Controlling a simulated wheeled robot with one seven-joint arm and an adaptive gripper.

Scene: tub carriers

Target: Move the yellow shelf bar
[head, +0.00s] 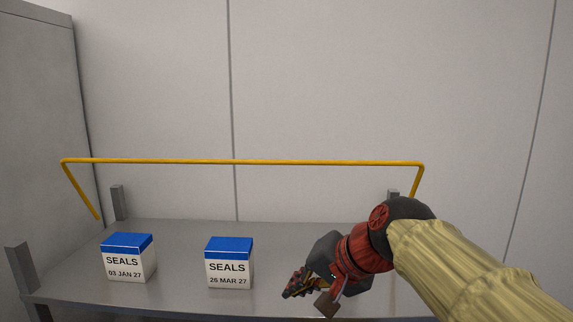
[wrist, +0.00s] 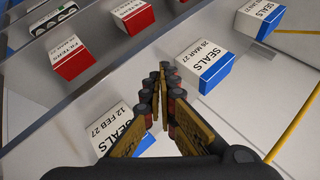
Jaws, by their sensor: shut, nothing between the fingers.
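The yellow shelf bar (head: 240,161) runs across above the grey shelf (head: 180,235), with a slanting arm at each end. Its left arm comes down by the shelf's left side; its right arm is partly hidden behind my arm. Parts of the bar show at the right of the wrist view (wrist: 297,126). My gripper (head: 288,295) is over the front right of the shelf, below the long bar and apart from it. In the wrist view my gripper (wrist: 164,68) has its fingers together, with nothing between them.
Blue-topped SEALS boxes stand on the shelf: 03 JAN 27 (head: 130,262) at left and 26 MAR 27 (head: 229,268) left of my gripper. Another, 12 FEB 27 (wrist: 113,132), is close beside my fingers. Red-topped FILTERS boxes (wrist: 72,57) stand on another level. A wall is behind.

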